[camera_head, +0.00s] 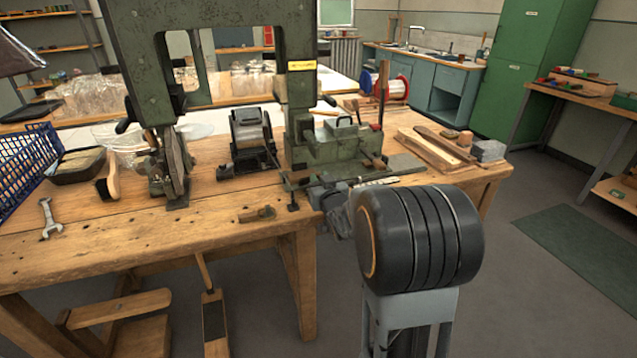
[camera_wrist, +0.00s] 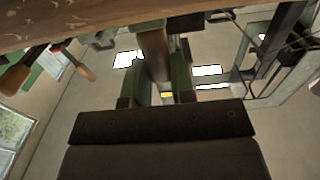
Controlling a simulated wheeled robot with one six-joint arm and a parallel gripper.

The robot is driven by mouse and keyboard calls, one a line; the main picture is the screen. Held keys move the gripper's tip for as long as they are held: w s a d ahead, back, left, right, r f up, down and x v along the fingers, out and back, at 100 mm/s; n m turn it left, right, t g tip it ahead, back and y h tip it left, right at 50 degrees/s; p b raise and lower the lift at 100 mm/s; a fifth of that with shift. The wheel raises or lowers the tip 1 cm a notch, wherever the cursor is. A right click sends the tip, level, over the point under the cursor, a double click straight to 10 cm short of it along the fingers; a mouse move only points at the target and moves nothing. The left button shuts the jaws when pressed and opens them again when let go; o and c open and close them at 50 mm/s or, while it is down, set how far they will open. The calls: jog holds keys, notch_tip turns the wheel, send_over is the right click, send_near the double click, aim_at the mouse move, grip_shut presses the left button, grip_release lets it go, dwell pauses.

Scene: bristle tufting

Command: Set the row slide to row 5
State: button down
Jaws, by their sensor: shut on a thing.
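The green tufting machine (camera_head: 345,145) stands on the workbench, with rods and a pale strip (camera_head: 378,181) low at its front. My gripper shows in the wrist view (camera_wrist: 163,70), its two green fingers shut on a brown rounded handle (camera_wrist: 152,42). I take this handle to be the row slide's handle, but cannot be sure. In the head view my own dark arm link covers much of the area in front of the machine, and the fingers' grip does not show clearly. The slide's row number cannot be read.
The wooden workbench (camera_head: 150,235) carries a wrench (camera_head: 48,218), a blue crate (camera_head: 22,165), a brush (camera_head: 110,175), a small wooden-handled tool (camera_head: 258,214) and wooden pieces (camera_head: 435,150). A spool (camera_head: 393,86) stands behind. In the wrist view, the bench edge (camera_wrist: 70,20) runs close across the top.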

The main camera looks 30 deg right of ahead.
jog(key=c, duration=1)
grip_release()
jog(key=shift+a, duration=0.25)
jog(key=shift+o, duration=0.2)
jog(key=shift+d, duration=0.1)
jog(key=shift+s, duration=0.35)
jog(key=s+a+b, duration=0.1)
jog(key=s+b, duration=0.6)
jog(key=s, duration=0.6)
jog(key=shift+a, duration=0.4)
jog(key=shift+r, duration=0.1)
